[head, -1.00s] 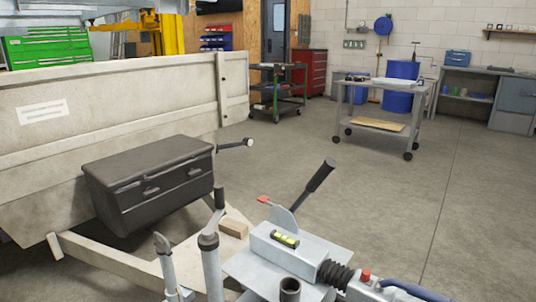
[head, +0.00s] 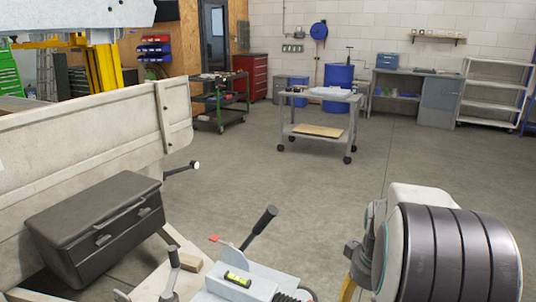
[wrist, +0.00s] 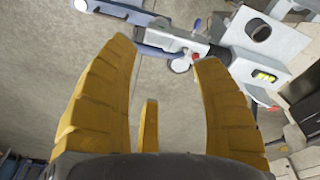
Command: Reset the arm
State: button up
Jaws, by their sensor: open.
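My gripper (wrist: 165,55) shows in the wrist view as yellow fingers spread apart with nothing between them. Beyond the fingertips are the concrete floor and the trailer's grey metal coupling (wrist: 185,45). In the head view my arm shows at the lower right as a large dark banded joint, with a bit of yellow at its left; the fingertips are hidden there. The trailer's drawbar plate (head: 255,280) carries a yellow-green level (head: 237,280) and a black-gripped lever (head: 264,220).
A black toolbox (head: 95,225) sits at the front of the beige trailer (head: 80,140). A grey wheeled cart (head: 320,100) stands farther back, near a blue drum (head: 338,78). The floor between the trailer and the cart is clear.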

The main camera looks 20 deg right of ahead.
jog(key=s+a+r+n+t+p, duration=0.1)
jog(key=s+a+r+p, duration=0.2)
jog(key=a+r+p, duration=0.4)
jog(key=s+a+r+n+t+y+p, duration=0.1)
jog(key=s+a+r+p, duration=0.3)
jog(key=a+r, duration=0.9)
jog(key=a+n+p, duration=0.1)
jog(key=a+p, duration=0.1)
jog(key=shift+n+p, duration=0.3)
jog(key=shift+p, duration=0.05)
